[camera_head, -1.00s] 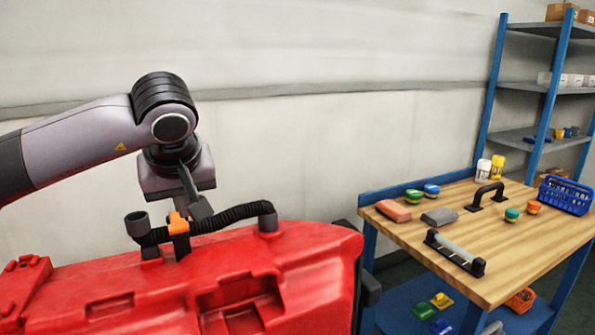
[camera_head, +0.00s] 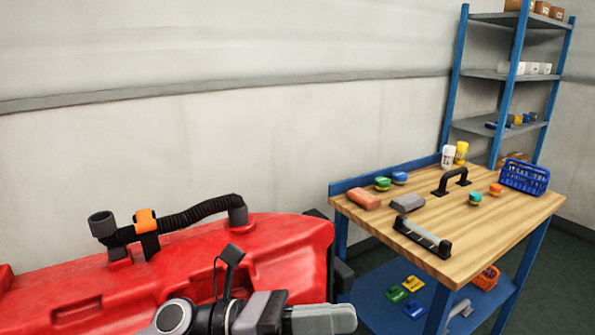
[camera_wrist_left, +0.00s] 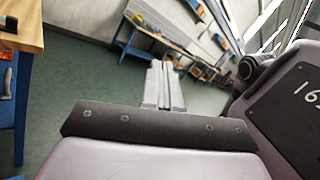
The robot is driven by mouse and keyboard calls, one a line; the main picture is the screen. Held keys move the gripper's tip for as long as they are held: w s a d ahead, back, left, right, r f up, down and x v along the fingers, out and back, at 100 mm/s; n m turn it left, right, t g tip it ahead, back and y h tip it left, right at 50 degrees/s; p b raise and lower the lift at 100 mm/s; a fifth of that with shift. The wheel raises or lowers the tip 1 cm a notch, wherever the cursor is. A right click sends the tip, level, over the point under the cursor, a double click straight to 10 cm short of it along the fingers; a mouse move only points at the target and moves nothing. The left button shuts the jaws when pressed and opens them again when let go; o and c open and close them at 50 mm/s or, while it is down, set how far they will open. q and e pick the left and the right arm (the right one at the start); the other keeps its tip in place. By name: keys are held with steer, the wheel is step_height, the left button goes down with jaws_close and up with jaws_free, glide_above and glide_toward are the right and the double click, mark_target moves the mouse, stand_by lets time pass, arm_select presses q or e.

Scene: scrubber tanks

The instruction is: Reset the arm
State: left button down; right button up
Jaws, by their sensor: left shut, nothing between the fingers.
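My left gripper (camera_head: 348,318) is low in the head view, in front of the red tank (camera_head: 285,240). It is shut and empty, with its fingers pointing right. In the left wrist view its closed fingers (camera_wrist_left: 163,84) stick out over the green floor, holding nothing. A black ribbed hose (camera_head: 190,218) runs across the tank top, between a grey open pipe end (camera_head: 102,222) and a fitting on the right. An orange clip (camera_head: 146,219) sits around the hose near its left end. My right gripper is not in view.
A wooden workbench (camera_head: 480,238) stands to the right, holding a handle (camera_head: 452,181), sponges, bottles and a blue basket (camera_head: 524,176). A blue-framed shelf (camera_head: 490,73) stands behind it. The wrist view shows open floor (camera_wrist_left: 75,75) and another bench farther off.

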arm_select(q)
steer(key=w+a+f+n+t+y, duration=0.3)
steer(key=a+f+n+t+y, duration=0.35)
steer(key=n, duration=1.05)
steer(key=w+a+f+n+t+y, duration=0.2)
steer(key=a+f+n+t+y, duration=0.4)
steer(key=n+t, duration=0.85)
steer(key=s+a+f+n+g+y, duration=0.1)
steer(key=s+a+f+n+g, duration=0.2)
steer(key=f, duration=0.4)
steer(key=s+a+f+n+g+y, duration=0.2)
steer(key=s+a+f+n+g, duration=0.1)
steer(key=s+f+n, duration=0.3)
steer(key=s+a+f+n+g+y, duration=0.2)
steer(key=s+a+f+n+g, duration=0.1)
steer(key=s+a+f+n, duration=0.2)
step_height(320, 180, down, 4)
steer(key=shift+a+f+n+g, duration=0.2)
steer(key=shift+a+n+g, duration=0.15)
steer(key=shift+n, duration=0.7)
